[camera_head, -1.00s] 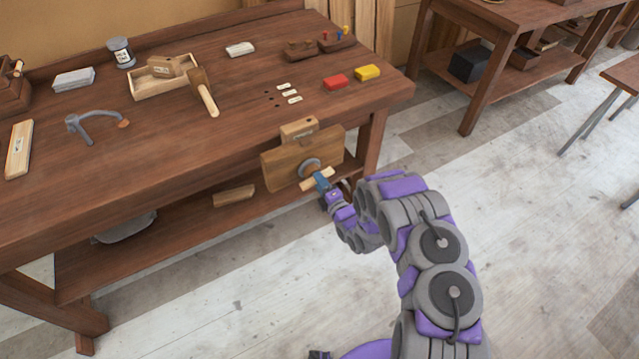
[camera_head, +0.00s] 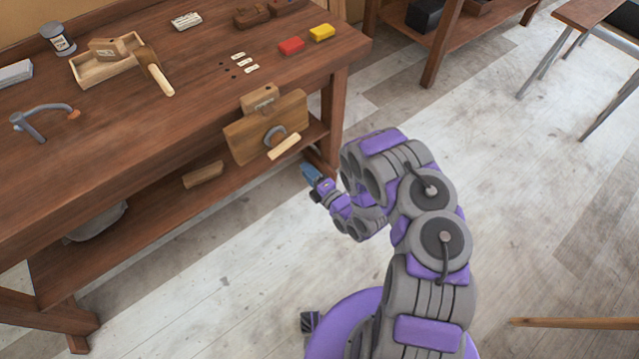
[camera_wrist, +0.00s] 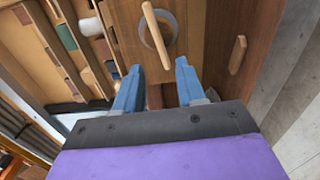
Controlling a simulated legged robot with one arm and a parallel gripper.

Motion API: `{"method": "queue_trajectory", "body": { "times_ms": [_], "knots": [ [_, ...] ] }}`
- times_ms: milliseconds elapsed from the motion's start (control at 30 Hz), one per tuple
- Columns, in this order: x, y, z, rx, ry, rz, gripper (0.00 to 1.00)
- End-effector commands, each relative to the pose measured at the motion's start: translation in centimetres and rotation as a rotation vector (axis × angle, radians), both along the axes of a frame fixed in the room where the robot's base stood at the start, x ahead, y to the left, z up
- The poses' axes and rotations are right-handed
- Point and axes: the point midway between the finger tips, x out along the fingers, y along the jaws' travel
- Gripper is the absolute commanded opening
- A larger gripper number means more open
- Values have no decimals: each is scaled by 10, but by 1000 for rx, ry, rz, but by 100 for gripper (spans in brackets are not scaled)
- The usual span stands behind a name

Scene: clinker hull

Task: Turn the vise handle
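The wooden vise (camera_head: 265,126) is mounted on the front edge of the workbench. Its pale wooden handle (camera_head: 284,146) lies slanted across a grey round screw hub (camera_head: 273,134). In the wrist view the handle (camera_wrist: 157,37) stands nearly upright in front of the grey hub (camera_wrist: 158,32), ahead of the fingertips. My gripper (camera_head: 310,172) is to the right of and below the handle, with a gap between them. In the wrist view its two blue fingers (camera_wrist: 158,75) are apart with nothing between them.
The workbench (camera_head: 120,125) carries a mallet (camera_head: 155,72), a tray (camera_head: 98,70), a clamp (camera_head: 42,120), and red (camera_head: 291,45) and yellow (camera_head: 322,32) blocks. A wood piece (camera_head: 203,174) lies on the lower shelf. The floor (camera_head: 540,190) to the right is mostly open.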

Motion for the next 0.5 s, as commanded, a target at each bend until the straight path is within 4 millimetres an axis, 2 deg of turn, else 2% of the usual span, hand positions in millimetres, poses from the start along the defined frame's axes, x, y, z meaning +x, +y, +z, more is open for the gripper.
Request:
{"method": "queue_trajectory", "body": {
  "times_ms": [367, 500],
  "knots": [
    [-25, -17, 4, 5, 4, -4, 39],
    [-36, -25, -1, 0, 5, -3, 39]
  ]
}}
